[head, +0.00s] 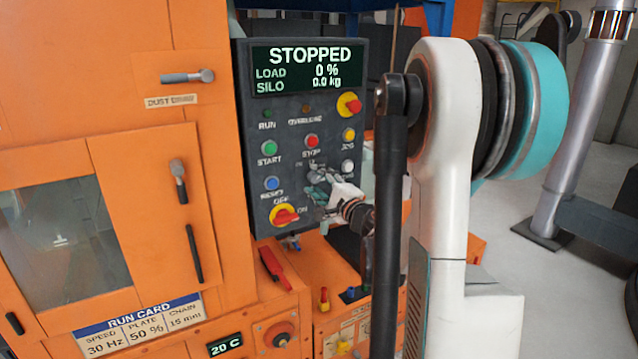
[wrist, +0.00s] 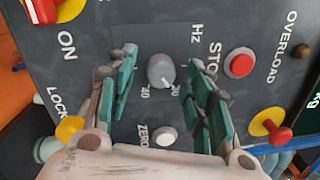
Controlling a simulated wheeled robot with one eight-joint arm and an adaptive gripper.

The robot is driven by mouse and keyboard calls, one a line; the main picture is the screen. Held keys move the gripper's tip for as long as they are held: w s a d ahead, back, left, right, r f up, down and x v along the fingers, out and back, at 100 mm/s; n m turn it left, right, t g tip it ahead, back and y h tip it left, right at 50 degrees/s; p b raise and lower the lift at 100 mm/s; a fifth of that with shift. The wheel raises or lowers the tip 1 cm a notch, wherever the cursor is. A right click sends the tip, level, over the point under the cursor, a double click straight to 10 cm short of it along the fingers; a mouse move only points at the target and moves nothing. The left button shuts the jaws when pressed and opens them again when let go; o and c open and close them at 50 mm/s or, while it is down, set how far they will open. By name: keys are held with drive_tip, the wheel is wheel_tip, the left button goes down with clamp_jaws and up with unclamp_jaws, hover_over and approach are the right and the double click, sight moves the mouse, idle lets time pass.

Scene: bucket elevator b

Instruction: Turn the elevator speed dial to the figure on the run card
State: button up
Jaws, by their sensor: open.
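The speed dial (wrist: 160,70) is a round grey knob with a white pointer line, marked Hz, in the wrist view. Its pointer is toward the lower right, near the figure 30; a 40 shows to the left of that. My gripper (wrist: 162,60) is open, with a teal-padded finger on each side of the dial and a gap on both sides. In the head view my gripper (head: 322,184) is at the panel's lower right and largely hides the dial. The run card (head: 140,326) at lower left reads speed 30 Hz, plate 50 %, chain 15 mm.
The dark control panel (head: 258,125) has a display (head: 308,68) reading STOPPED, load 0 %, silo 0.0 kg. Near my fingers are the red stop button (wrist: 238,65), the white zero button (wrist: 165,135) and yellow-and-red rotary switches (wrist: 268,123).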

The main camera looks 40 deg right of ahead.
drive_tip(key=v, duration=1.2)
